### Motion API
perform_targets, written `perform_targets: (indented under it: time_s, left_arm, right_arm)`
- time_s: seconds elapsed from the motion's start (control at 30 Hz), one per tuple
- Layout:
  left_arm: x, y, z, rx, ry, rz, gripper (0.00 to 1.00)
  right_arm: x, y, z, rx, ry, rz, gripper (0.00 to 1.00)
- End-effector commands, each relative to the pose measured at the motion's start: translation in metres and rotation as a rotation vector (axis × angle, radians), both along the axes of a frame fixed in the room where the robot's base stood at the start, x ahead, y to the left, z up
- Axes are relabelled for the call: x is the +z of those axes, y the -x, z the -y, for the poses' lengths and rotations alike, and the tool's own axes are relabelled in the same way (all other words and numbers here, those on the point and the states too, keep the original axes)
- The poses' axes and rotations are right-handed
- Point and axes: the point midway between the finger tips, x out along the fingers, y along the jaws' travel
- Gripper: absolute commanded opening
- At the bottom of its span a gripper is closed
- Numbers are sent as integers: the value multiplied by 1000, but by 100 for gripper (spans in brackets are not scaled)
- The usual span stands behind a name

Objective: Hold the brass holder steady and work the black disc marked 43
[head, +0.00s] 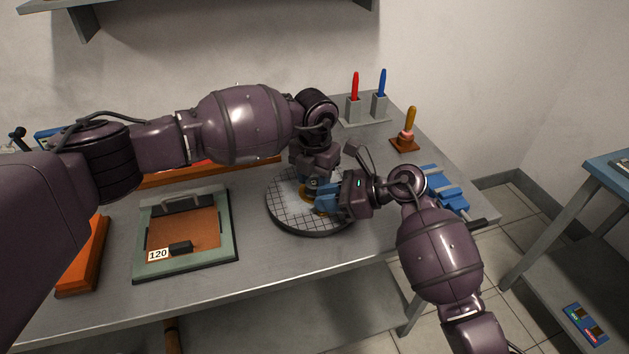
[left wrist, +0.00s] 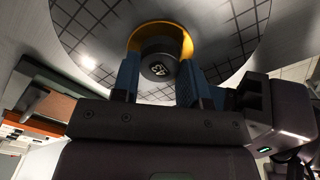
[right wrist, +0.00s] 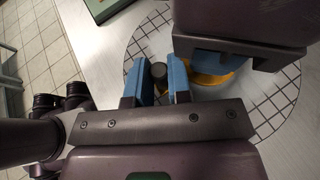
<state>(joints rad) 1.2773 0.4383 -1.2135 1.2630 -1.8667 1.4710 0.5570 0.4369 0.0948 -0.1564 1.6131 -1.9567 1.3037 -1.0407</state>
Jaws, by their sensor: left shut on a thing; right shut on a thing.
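The brass holder (left wrist: 178,32) is a curved yellow piece on the round gridded plate, also in the head view (head: 307,193). My left gripper (left wrist: 160,82) reaches down from above, its blue fingers shut on the holder's two sides. The black disc (left wrist: 160,67) shows between these fingers at the holder's open side, with a white mark too small to read. My right gripper (right wrist: 159,82) comes in from the right, shut on the dark round disc (right wrist: 158,72) beside the holder. In the head view the grippers hide most of both. I cannot tell how deep the disc sits.
The round gridded plate (head: 285,221) lies on the grey table. A green-framed tray (head: 225,252) with a block and a 120 label stands to its left. A wooden-handled tool (head: 408,133), red and blue handles in stands (head: 353,108), and blue blocks (head: 446,190) are to the right.

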Motion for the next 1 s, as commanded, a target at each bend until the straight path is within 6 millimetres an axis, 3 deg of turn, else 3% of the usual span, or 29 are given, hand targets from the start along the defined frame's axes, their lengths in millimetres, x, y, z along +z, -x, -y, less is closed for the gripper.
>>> perform_targets:
  time_s: [0.1, 0.93, 0.97, 1.0]
  left_arm:
    - [-12, 0, 1, 0, -1, 0, 19]
    - [-30, 1, -1, 2, -3, -2, 19]
    - [-31, 1, -1, 2, -4, -3, 42]
    - [-31, 1, -1, 3, -4, -3, 48]
  right_arm:
    - [0, 0, 0, 0, 0, 0, 0]
    - [1, 1, -1, 4, -3, 0, 0]
    - [1, 1, -1, 4, -3, 1, 0]
    - [1, 1, -1, 5, -4, 1, 0]
